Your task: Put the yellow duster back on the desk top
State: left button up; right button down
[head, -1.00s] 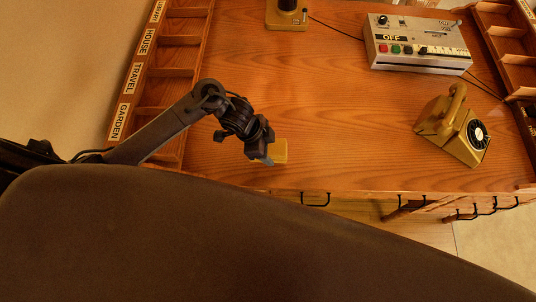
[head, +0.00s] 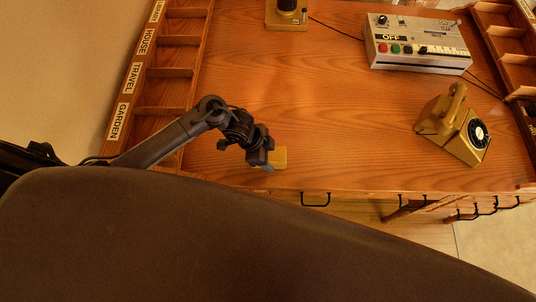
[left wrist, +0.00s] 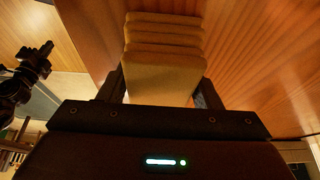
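The yellow duster (head: 280,158) shows beside my left gripper (head: 268,162) over the front left part of the desk top (head: 330,130). In the left wrist view, the duster (left wrist: 164,70) is a ribbed, pale yellow block between the two dark fingers of my left gripper (left wrist: 163,88). The fingers sit against its sides, shut on it. I cannot tell whether its underside touches the wood. My right gripper does not show in the head view. A dark arm part of mine is at the left of the left wrist view, too unclear to read.
A grey control box (head: 418,45) and a yellow dial telephone (head: 455,125) stand on the right. A yellow-based object (head: 287,20) stands at the back. Labelled pigeonholes (head: 150,80) line the left edge. The desk's middle is clear.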

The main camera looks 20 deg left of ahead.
pick_arm(q)
jog(key=o, duration=0.3)
jog(key=shift+s+f, duration=0.15)
jog(key=shift+f, duration=0.2)
jog(key=shift+s+f, duration=0.1)
jog(key=shift+s, duration=0.05)
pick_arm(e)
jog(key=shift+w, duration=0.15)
pick_arm(q)
jog(key=shift+s, duration=0.1)
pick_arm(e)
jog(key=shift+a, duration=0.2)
pick_arm(q)
jog(key=shift+r, duration=0.5)
jog(key=v, duration=0.7)
jog(key=w+p+v, duration=0.1)
jog(key=v, duration=0.3)
jog(key=shift+r, duration=0.15)
jog(key=shift+s+a+r, duration=0.15)
jog(key=shift+r, duration=0.25)
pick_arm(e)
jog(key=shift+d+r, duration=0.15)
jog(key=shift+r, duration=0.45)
